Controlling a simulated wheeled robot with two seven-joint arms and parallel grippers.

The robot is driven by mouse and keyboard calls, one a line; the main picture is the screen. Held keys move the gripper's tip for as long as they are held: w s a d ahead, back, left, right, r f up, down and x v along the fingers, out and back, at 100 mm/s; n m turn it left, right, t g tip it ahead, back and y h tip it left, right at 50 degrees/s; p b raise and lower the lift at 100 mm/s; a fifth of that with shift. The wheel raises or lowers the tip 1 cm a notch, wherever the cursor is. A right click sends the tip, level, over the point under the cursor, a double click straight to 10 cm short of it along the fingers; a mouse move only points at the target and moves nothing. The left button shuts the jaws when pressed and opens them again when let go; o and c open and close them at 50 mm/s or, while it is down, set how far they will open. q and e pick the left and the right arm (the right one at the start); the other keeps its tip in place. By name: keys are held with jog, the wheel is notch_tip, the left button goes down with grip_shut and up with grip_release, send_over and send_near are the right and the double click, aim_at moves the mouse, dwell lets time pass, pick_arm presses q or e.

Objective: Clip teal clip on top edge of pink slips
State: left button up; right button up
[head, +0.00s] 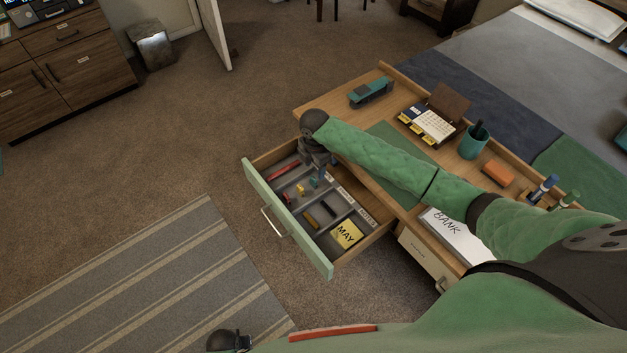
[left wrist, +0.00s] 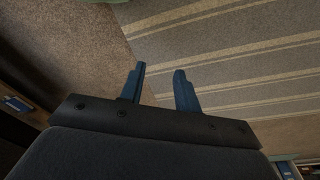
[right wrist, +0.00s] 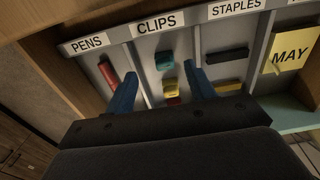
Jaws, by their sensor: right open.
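The teal clip (right wrist: 165,60) lies in the drawer compartment labelled CLIPS, and it also shows in the head view (head: 314,181). My right gripper (right wrist: 160,70) is open and empty above that compartment, its two blue fingers either side of the teal clip in the picture. In the head view it (head: 322,173) reaches down into the open drawer. I cannot make out any pink slips. My left gripper (left wrist: 158,76) is open with nothing between its fingers, over the floor and striped rug, away from the desk.
The drawer (head: 262,207) has dividers. A yellow clip (right wrist: 170,88) and a red one lie near the teal clip. A red pen (right wrist: 107,74), dark staples (right wrist: 227,55) and a yellow MAY note (right wrist: 291,50) fill other compartments. The desk (head: 330,97) holds a teal stapler (head: 371,92) and calendar (head: 434,127).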

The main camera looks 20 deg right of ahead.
aim_at(314, 178)
jog(key=shift+s+a+f+p, duration=0.15)
jog(key=shift+f+p, duration=0.15)
jog(key=shift+f, duration=0.1)
jog(key=f, duration=0.1)
jog(key=f+p, duration=0.1)
jog(key=f, duration=0.1)
jog(key=shift+s+a+f+p, duration=0.15)
jog(key=shift+s+f+p, duration=0.1)
jog(key=shift+f+p, duration=0.05)
jog(key=shift+f, duration=0.5)
pick_arm(q)
notch_tip(314, 178, down, 6)
jog(key=a, duration=0.1)
jog(key=shift+s+a+t, duration=0.25)
jog(key=shift+s+t, duration=0.05)
jog(key=shift+s, duration=0.1)
pick_arm(e)
jog(key=c, duration=1)
